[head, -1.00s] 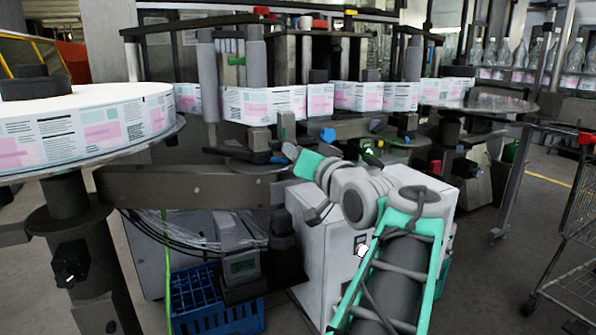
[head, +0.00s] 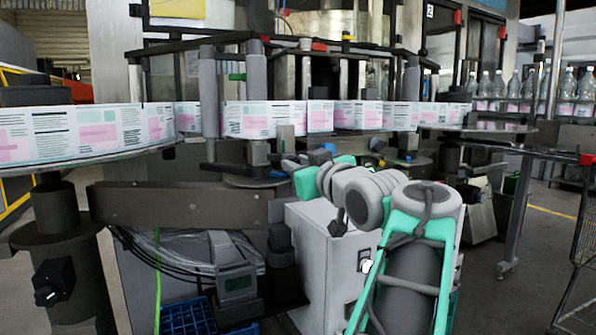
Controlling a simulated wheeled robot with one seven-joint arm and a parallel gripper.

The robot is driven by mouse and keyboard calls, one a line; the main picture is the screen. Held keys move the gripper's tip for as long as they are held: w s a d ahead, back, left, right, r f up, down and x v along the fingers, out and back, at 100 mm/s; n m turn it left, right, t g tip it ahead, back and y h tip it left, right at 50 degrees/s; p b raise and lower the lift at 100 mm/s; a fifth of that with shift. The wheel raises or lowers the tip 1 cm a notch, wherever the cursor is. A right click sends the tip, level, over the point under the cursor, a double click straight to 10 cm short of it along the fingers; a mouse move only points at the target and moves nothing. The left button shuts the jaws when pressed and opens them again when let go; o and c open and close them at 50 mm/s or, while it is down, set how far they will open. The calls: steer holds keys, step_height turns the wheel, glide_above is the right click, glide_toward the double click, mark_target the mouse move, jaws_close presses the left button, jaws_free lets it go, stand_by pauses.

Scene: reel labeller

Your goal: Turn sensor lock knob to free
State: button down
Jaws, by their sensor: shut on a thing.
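My arm (head: 400,265) comes in from the lower right and reaches to the labeller's middle, under the label web. The sensor lock knob is too small and too covered by my wrist to make out between the fingers. A blue knob (head: 328,148) shows just right of the gripper, apart from it.
The large label reel (head: 75,135) stands at the left. A dark horizontal beam (head: 180,204) runs below it. A white cabinet (head: 322,255) stands under my wrist. A blue crate (head: 188,318) is on the floor. A wire cart (head: 580,270) stands at the right.

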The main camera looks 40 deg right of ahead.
stand_by(0.4)
steer(key=c, duration=1.2)
jaws_free()
steer(key=p+v, duration=0.1)
steer(key=v, duration=0.7)
steer(key=shift+w, duration=0.1)
